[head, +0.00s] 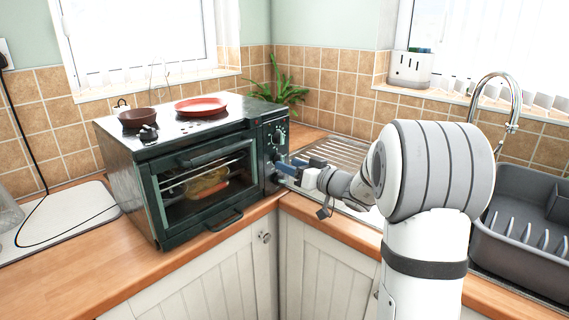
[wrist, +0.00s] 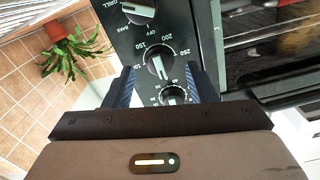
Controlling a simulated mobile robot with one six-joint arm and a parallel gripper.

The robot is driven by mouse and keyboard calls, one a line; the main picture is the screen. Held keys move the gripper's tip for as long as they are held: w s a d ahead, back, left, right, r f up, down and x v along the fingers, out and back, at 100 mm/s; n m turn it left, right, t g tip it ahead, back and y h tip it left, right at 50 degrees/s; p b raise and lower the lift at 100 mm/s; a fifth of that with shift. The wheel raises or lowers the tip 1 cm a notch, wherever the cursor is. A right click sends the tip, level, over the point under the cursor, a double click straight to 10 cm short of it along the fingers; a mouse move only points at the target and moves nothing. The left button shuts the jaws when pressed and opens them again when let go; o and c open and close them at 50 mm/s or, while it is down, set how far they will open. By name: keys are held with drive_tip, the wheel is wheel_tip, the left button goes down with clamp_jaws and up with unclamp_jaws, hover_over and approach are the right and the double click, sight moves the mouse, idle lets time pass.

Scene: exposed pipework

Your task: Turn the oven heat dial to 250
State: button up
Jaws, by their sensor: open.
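The dark green oven (head: 147,152) stands on the counter with its control panel at its right side. In the wrist view the heat dial (wrist: 158,62) is a round dark knob with a light marker, ringed by numbers including 100, 150, 200 and 250. Its exact setting is hard to read. My gripper (wrist: 160,72) is open, with a blue-grey finger on each side of the picture of the heat dial and the lower dial (wrist: 172,94). I cannot tell whether the fingers touch the panel. In the head view my gripper (head: 287,168) is close to the panel's lower part.
Another knob (wrist: 138,10), marked grill and bake, sits past the heat dial. A brown pot (head: 138,117) and a red pan (head: 201,106) are on the oven top. A plant (head: 281,92) is behind it. A grey dish rack (head: 520,235) stands at the right.

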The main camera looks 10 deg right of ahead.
drive_tip(key=shift+x, duration=0.85)
drive_tip(key=shift+c, duration=0.3)
drive_tip(key=c, duration=0.9)
drive_tip(key=shift+a, duration=0.3)
drive_tip(key=shift+d, duration=0.15)
drive_tip(key=shift+f+b, duration=0.15)
drive_tip(key=shift+b, duration=0.35)
